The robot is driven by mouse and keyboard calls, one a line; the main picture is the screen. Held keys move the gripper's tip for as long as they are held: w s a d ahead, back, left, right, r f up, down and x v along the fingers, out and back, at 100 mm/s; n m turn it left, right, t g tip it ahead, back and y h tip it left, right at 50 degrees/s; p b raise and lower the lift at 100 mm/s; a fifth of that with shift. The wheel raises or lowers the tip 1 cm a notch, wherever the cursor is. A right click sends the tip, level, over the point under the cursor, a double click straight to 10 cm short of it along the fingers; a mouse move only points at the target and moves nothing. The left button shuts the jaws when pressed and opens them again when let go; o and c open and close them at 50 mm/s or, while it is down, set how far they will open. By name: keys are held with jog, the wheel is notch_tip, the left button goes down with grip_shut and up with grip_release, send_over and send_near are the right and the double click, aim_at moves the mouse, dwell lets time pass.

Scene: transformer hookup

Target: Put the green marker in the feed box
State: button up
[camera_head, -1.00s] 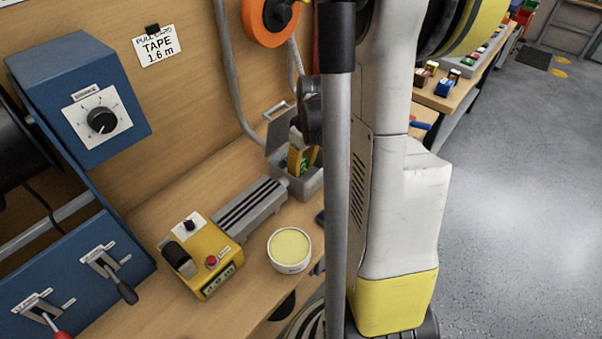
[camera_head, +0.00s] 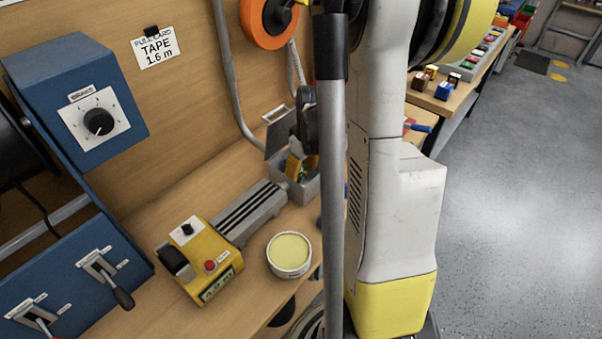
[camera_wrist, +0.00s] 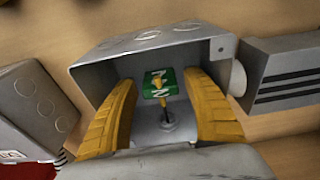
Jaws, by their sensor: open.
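The green marker (camera_wrist: 160,83) is a small green block lettered N, with a yellow and dark stem below it. It stands inside an open grey feed box (camera_wrist: 95,76), above a small round base on the box's floor. My gripper (camera_wrist: 160,79) is open, with a yellow finger on either side of the marker and a gap to each. My arm hides part of the box there.
A grey ribbed duct (camera_head: 250,210) runs from the box to a yellow control unit (camera_head: 205,262). A round tub with a cream top (camera_head: 289,250) stands in front. A blue panel (camera_head: 75,100) is at left. The box's lid (camera_wrist: 35,108) lies close beside my left finger.

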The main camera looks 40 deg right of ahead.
notch_tip(320, 180, up, 12)
jog(key=s+p, duration=0.2)
jog(key=p, duration=0.3)
jog(key=s+a+r+t, duration=0.1)
jog(key=a+r, duration=0.2)
jog(key=a, duration=0.5)
jog(key=s+a+r+t, duration=0.1)
jog(key=a+r+t, duration=0.1)
jog(key=a, duration=0.7)
jog(key=s+a+r+t, duration=0.2)
jog(key=a+r, duration=0.2)
jog(key=a, duration=0.4)
jog(key=shift+a+r+m, duration=0.25)
jog(key=shift+r+m, duration=0.15)
jog(key=shift+d, duration=0.1)
